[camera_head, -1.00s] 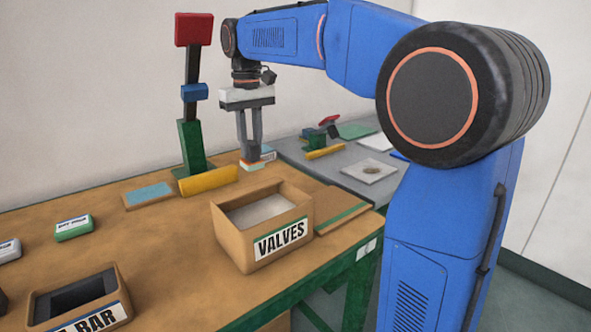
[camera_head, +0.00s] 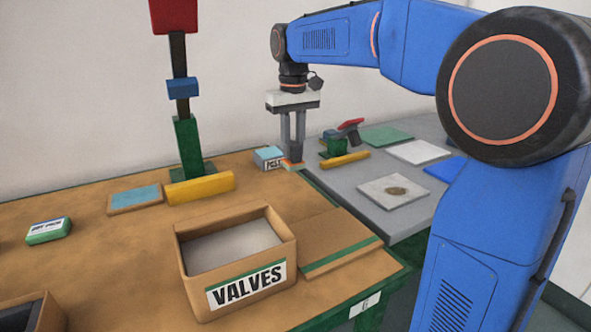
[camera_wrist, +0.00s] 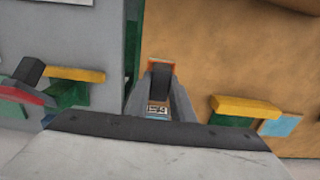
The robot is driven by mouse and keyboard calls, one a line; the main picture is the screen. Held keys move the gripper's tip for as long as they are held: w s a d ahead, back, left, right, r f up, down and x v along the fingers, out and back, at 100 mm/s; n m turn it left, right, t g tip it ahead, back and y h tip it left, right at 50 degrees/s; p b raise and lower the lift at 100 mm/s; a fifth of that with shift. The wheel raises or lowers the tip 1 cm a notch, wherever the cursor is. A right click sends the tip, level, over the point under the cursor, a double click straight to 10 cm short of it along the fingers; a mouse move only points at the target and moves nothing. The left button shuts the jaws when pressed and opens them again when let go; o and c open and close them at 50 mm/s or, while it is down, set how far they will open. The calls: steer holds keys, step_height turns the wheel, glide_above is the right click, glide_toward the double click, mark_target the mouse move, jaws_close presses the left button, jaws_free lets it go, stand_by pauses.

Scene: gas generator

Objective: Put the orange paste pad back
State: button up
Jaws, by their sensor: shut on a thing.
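My gripper (camera_head: 292,160) points down near the far right edge of the wooden bench. It is shut on a small orange pad (camera_head: 292,165), of which only a little shows below the fingertips. In the wrist view an orange edge (camera_wrist: 161,62) shows at the fingertips. The pad is low, at or just above the bench top; I cannot tell if it touches. A small light-blue-topped box with a printed label (camera_head: 268,158) stands just left of the gripper.
A yellow block (camera_head: 200,188) and a green post (camera_head: 187,147) stand left of the gripper. The open VALVES box (camera_head: 275,235) is nearer. A grey table (camera_head: 345,190) to the right holds a yellow bar (camera_head: 345,160) and several flat pads.

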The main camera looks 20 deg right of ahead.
mark_target(293, 144)
steer(key=shift+f, duration=3)
steer(key=o, duration=0.9)
steer(key=shift+f, duration=0.15)
steer(key=shift+o, duration=0.2)
step_height(293, 144, up, 11)
steer(key=shift+r, duration=0.65)
steer(key=shift+s, duration=0.1)
